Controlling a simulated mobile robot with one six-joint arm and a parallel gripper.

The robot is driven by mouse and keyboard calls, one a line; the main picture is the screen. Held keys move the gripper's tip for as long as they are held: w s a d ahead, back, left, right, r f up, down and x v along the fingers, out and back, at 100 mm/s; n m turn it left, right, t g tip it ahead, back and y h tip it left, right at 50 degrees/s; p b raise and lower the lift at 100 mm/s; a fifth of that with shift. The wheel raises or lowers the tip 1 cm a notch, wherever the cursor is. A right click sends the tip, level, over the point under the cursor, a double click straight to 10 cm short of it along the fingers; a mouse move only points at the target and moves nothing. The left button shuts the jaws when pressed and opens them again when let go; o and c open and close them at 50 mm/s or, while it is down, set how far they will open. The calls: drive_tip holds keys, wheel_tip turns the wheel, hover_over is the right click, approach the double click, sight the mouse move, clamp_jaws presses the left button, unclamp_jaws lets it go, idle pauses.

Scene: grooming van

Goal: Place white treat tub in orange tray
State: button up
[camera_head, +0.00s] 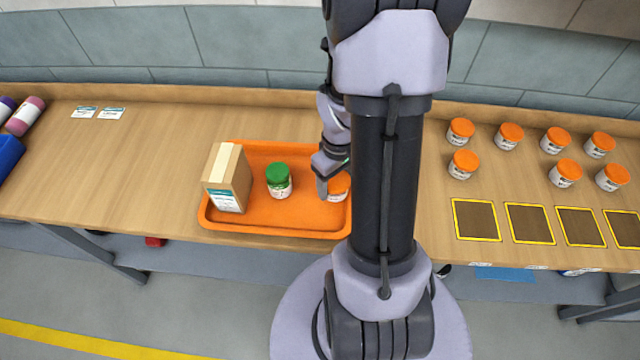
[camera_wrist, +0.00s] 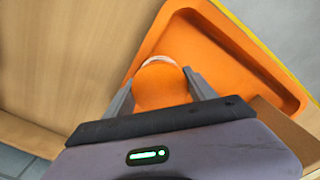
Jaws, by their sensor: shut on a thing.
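The orange tray (camera_head: 265,229) lies on the wooden bench left of my arm; it also fills much of the wrist view (camera_wrist: 265,62). My gripper (camera_head: 329,186) is at the tray's right part, shut on a white treat tub (camera_head: 337,195) with an orange lid. In the wrist view the lid (camera_wrist: 160,85) sits between the two fingers of my gripper (camera_wrist: 160,90). The tub is over or in the tray; whether it touches the tray floor I cannot tell. My arm hides the tray's right end.
A green-lidded jar (camera_head: 279,181) and a cardboard box (camera_head: 228,178) stand in the tray. Several orange-lidded tubs (camera_head: 508,137) stand on the right of the bench, behind yellow-edged dark squares (camera_head: 476,220). The bench left of the tray is mostly clear (camera_head: 130,170).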

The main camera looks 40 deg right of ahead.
drive_tip(key=w, duration=0.2)
drive_tip(key=w+a, duration=0.1)
drive_tip(key=shift+w+f, duration=0.2)
drive_tip(key=shift+w, duration=0.15)
wheel_tip(320, 180, down, 3)
drive_tip(key=shift+f+b, duration=0.2)
drive_tip(key=shift+b, duration=0.7)
drive_tip(key=shift+f, duration=0.2)
drive_tip(key=o, duration=1.5)
drive_tip(key=shift+c, duration=0.2)
drive_tip(key=shift+r, duration=0.1)
